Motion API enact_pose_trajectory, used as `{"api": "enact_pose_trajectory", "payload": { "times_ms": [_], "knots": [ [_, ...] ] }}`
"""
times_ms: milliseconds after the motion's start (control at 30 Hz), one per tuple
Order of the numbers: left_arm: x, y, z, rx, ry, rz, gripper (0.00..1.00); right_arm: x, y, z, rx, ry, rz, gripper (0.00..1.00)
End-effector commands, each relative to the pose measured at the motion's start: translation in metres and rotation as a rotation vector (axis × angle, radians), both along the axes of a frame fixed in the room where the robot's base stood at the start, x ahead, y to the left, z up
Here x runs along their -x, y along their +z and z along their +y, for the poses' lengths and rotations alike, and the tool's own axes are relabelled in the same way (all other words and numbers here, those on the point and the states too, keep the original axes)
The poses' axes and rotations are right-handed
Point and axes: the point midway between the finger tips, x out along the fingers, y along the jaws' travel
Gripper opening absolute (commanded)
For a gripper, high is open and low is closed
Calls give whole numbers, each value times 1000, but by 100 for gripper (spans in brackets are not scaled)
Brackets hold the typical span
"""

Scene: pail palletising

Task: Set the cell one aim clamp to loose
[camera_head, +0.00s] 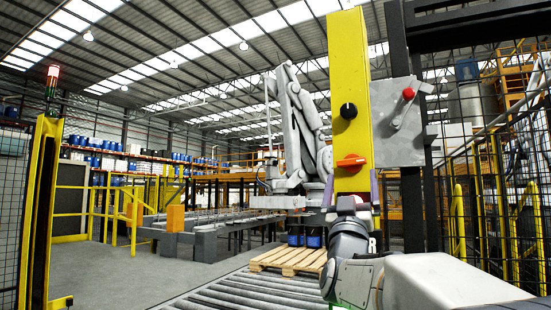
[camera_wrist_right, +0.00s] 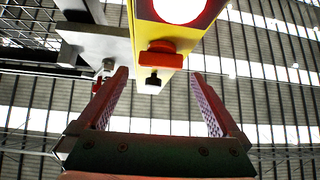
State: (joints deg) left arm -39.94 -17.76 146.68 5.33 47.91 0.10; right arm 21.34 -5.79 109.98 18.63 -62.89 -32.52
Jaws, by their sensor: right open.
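A yellow post (camera_head: 350,70) stands in front of me, with a black round knob (camera_head: 348,110) and, below it, an orange lever handle (camera_head: 351,160) lying roughly crosswise. No label shows which is the aim clamp. In the right wrist view the orange-red handle (camera_wrist_right: 163,50) and the black knob (camera_wrist_right: 153,82) appear between the fingers. My right gripper (camera_head: 351,190) is open, just below the orange handle in the head view, one finger on each side of the post's lower end. It holds nothing visible. My left gripper is out of view.
A grey plate (camera_head: 400,145) with a red-knobbed lever (camera_head: 408,94) is fixed right of the post. A dark upright (camera_head: 412,200) and mesh fence (camera_head: 495,200) stand at the right. Behind are a roller conveyor (camera_head: 225,292), a wooden pallet (camera_head: 285,260) with dark pails, and a grey robot arm (camera_head: 297,130).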

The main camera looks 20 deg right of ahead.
Motion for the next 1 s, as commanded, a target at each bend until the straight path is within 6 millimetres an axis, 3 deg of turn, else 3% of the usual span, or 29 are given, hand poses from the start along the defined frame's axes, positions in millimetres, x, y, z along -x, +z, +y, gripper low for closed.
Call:
{"api": "enact_pose_trajectory", "payload": {
  "times_ms": [33, 233, 700, 867, 900, 1000],
  "knots": [
    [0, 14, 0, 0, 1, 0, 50, -6, 14, -6, -1, -2, 2, 100],
    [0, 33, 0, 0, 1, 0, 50, -21, 32, -21, -1, 1, 2, 100],
    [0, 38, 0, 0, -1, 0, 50, -28, 38, -27, 0, 2, 1, 100],
    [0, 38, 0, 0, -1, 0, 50, -28, 38, -27, 0, 2, 1, 39],
    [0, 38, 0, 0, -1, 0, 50, -28, 38, -27, 0, 2, 1, 32],
    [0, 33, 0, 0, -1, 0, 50, -28, 36, -27, -7, 3, -7, 32]
  ]
}}
